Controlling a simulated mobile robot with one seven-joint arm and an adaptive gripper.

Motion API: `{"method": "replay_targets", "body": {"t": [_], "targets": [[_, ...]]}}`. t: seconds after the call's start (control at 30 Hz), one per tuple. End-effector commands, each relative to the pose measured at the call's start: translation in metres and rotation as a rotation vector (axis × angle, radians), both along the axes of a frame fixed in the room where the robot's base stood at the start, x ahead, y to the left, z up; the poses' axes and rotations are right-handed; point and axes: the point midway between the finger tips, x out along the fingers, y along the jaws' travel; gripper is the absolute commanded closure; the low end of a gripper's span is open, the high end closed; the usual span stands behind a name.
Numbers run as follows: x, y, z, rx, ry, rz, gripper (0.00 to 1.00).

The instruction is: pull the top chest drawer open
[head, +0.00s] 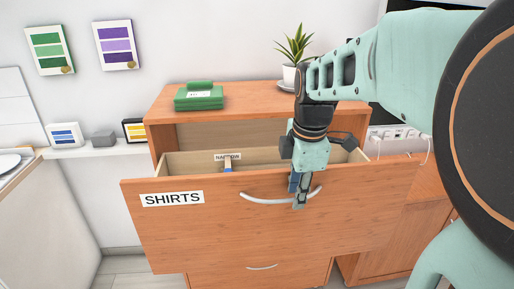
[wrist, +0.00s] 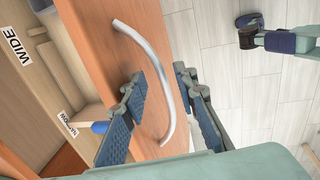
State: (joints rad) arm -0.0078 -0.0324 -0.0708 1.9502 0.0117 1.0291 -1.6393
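The top chest drawer (head: 220,228), with a SHIRTS label, stands well out from the wooden chest (head: 235,93), and its inside shows. Its curved silver handle (head: 262,198) is on the front, right of the label. My gripper (head: 299,190) reaches down over the front edge at the handle's right part. In the wrist view, my gripper (wrist: 160,75) has its two fingers apart, with the handle (wrist: 155,50) passing between them. The left finger is on the drawer front's side of the handle, the right finger outside it. I cannot tell whether either finger touches the handle.
Inside the drawer are a NARROW label (head: 228,157) and a small blue-ended thing (head: 228,168). A WIDE label (wrist: 20,45) shows in the wrist view. Another drawer handle (head: 262,267) is below.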

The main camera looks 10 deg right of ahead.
Motion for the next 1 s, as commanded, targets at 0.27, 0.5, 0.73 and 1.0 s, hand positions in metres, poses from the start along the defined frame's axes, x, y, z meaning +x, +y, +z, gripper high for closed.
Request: {"method": "replay_targets", "body": {"t": [0.27, 0.5, 0.73, 1.0], "targets": [[0.001, 0.0, 0.006, 0.0, -0.002, 0.0, 0.73], [0.001, 0.0, 0.048, 0.0, -0.006, 0.0, 0.73], [0.001, 0.0, 0.086, 0.0, -0.002, 0.0, 0.73], [0.0, 0.0, 0.101, 0.0, -0.001, 0.0, 0.73]]}}
